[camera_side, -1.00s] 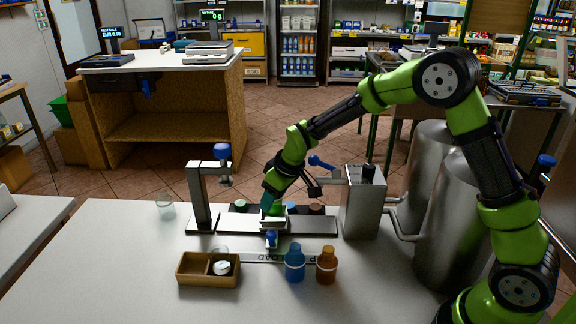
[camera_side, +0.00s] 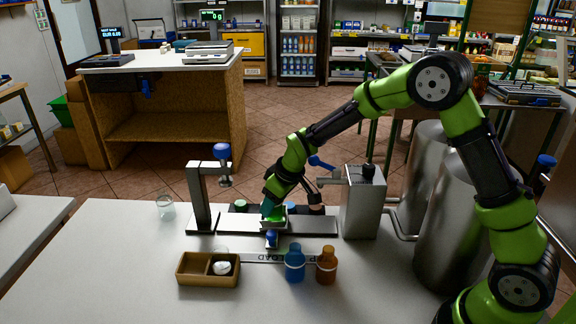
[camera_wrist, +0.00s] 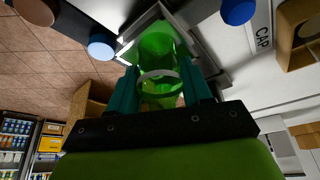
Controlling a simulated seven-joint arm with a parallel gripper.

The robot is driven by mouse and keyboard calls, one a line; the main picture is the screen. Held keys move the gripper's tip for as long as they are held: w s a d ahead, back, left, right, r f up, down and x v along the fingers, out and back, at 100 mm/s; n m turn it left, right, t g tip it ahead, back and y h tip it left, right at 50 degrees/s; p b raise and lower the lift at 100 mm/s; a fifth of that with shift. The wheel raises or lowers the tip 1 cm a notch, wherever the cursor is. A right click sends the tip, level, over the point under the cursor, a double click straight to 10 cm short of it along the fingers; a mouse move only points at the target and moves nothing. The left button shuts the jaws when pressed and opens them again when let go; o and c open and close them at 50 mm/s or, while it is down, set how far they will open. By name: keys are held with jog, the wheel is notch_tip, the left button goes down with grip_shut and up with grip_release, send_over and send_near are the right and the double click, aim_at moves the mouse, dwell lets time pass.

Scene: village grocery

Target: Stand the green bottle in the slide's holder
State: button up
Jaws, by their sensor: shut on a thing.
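The green bottle is held between the teal fingers of my gripper (camera_wrist: 160,80). In the wrist view the translucent green bottle (camera_wrist: 157,48) with a pale ring is seen along its length. In the side view my gripper (camera_side: 271,208) is low over the slide's holder, a small pale frame (camera_side: 264,225) with a blue knob in front. A little green of the bottle (camera_side: 276,216) shows at the holder. In the wrist view the holder's grey walls (camera_wrist: 201,48) lie around the bottle's far end. Whether its base touches the holder's floor is hidden.
A blue bottle (camera_side: 294,264) and a brown bottle (camera_side: 326,266) stand in front, right of the holder. A wooden two-part box (camera_side: 208,281) with a white thing is front left. A post with a blue knob (camera_side: 222,152) and a metal dispenser (camera_side: 362,207) flank the holder.

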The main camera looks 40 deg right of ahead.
jog(key=shift+f, duration=0.2)
dwell(0.3)
jog(key=o, duration=0.9)
jog(key=shift+c, duration=0.9)
jog(key=shift+o, duration=1)
jog(key=shift+r, duration=4)
